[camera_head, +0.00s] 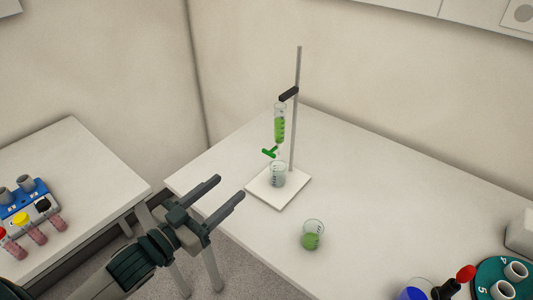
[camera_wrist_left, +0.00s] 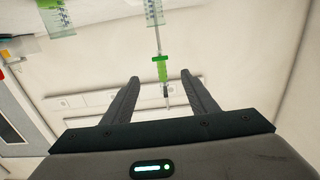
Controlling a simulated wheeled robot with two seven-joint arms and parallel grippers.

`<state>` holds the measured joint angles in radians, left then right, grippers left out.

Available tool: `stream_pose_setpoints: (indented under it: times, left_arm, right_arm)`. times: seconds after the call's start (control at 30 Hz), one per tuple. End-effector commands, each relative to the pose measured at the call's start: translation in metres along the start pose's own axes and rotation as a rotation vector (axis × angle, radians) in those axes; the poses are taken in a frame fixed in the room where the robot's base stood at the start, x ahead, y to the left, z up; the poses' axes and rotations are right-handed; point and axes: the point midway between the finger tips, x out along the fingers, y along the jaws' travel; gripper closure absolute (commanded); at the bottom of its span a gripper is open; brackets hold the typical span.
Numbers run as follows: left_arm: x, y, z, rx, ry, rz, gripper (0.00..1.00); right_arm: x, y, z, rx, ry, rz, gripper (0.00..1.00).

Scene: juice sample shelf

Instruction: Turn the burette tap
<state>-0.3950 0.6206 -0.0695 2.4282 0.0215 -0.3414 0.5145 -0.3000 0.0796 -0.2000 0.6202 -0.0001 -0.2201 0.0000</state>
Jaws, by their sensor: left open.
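The burette (camera_head: 280,129), holding green liquid, is clamped upright on a metal stand. Its green tap (camera_head: 269,152) sticks out to the left just below it. A clear beaker (camera_head: 278,174) stands under the tap on the white stand base (camera_head: 292,193). My left gripper (camera_head: 231,187) is open and empty, to the left of the stand and apart from the tap. In the left wrist view, which looks upside down, the green tap (camera_wrist_left: 160,59) and burette (camera_wrist_left: 163,73) appear between the two open fingers (camera_wrist_left: 162,80). My right gripper is not in view.
A second beaker with green liquid (camera_head: 312,236) stands in front of the stand. A blue-filled flask (camera_head: 414,292) and a teal round rack (camera_head: 487,283) are at the lower right. A side table (camera_head: 85,150) on the left holds a blue tube rack (camera_head: 22,202).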

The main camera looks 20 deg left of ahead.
Motion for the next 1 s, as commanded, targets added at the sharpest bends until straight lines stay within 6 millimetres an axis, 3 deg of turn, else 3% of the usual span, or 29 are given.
stream_pose_setpoints:
  times: [0.27,0.47,1.0]
  left_arm:
    - [0.006,0.000,-0.001,0.002,0.000,0.000,0.47]
    - [0.022,0.000,-0.002,0.003,0.002,-0.001,0.47]
    - [0.101,-0.001,-0.004,0.003,0.001,-0.002,0.47]
  right_arm:
    - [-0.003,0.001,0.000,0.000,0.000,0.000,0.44]
    - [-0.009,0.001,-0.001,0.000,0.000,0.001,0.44]
    - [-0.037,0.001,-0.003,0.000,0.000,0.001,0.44]
